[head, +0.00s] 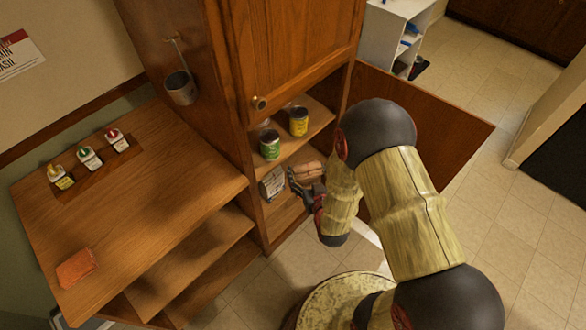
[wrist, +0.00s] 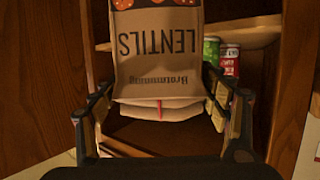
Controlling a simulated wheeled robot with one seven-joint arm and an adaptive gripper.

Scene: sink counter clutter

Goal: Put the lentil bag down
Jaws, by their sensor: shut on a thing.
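The lentil bag (wrist: 157,72) is a brown paper bag with dark LENTILS lettering, upside down in the wrist view. It fills the space between the fingers of my gripper (wrist: 158,106), which is shut on it. In the head view my gripper (head: 301,183) is at the opening of the tall wooden cabinet, at a lower shelf. The brown bag (head: 308,170) shows there just beyond the fingers. Whether its base touches the shelf is hidden.
The cabinet's upper shelf (head: 290,144) holds a green can (head: 269,144) and a yellow can (head: 298,121). A grey-white package (head: 272,183) stands left of my gripper. The open lower door (head: 430,120) is to the right. An orange item (head: 76,267) lies on the counter.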

